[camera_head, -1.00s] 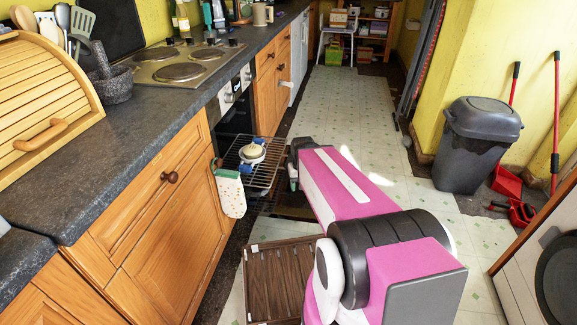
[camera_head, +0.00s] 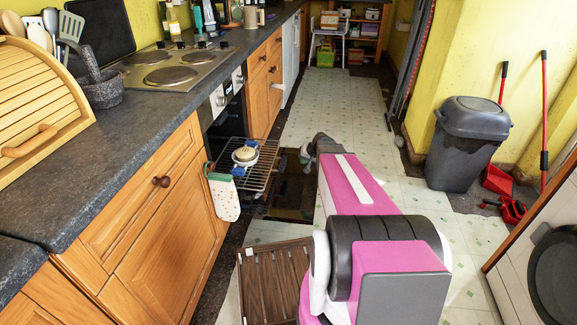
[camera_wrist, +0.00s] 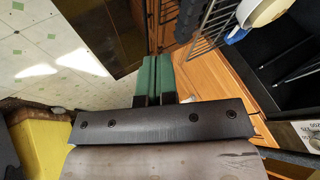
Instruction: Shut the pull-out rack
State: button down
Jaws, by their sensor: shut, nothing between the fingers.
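The pull-out rack (camera_head: 257,180) is a wire oven shelf that sticks out of the open oven (camera_head: 226,122) on the left. A small pot with a pale top (camera_head: 245,155) stands on it. In the wrist view the rack's bars (camera_wrist: 212,20) show at the top, beside the pot (camera_wrist: 262,12). My gripper (camera_head: 316,148) is to the right of the rack's front edge, with a visible gap between them. Its green fingers (camera_wrist: 155,72) are closed together and empty in the wrist view. The fingertips are hard to make out in the head view.
The lowered oven door (camera_head: 290,178) lies low under the rack. A slatted brown board (camera_head: 275,280) is on the floor near my arm.

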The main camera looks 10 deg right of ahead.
aim_at(233, 157)
jog(key=w+a+f, duration=0.5)
jog(key=w+f, duration=0.2)
jog(key=f, duration=0.1)
jog(key=shift+w+a, duration=0.35)
jog(key=shift+w, duration=0.05)
jog(key=shift+a, duration=0.1)
jog(key=w+a, duration=0.3)
jog(key=a, duration=0.6)
jog(key=w+a, duration=0.4)
jog(key=a, duration=0.5)
jog(key=w+a, duration=0.3)
jog(key=a, duration=0.6)
jog(key=shift+w+a, duration=0.25)
jog(key=shift+w, duration=0.15)
jog(key=shift+s+d, duration=0.1)
jog(key=shift+d, duration=0.1)
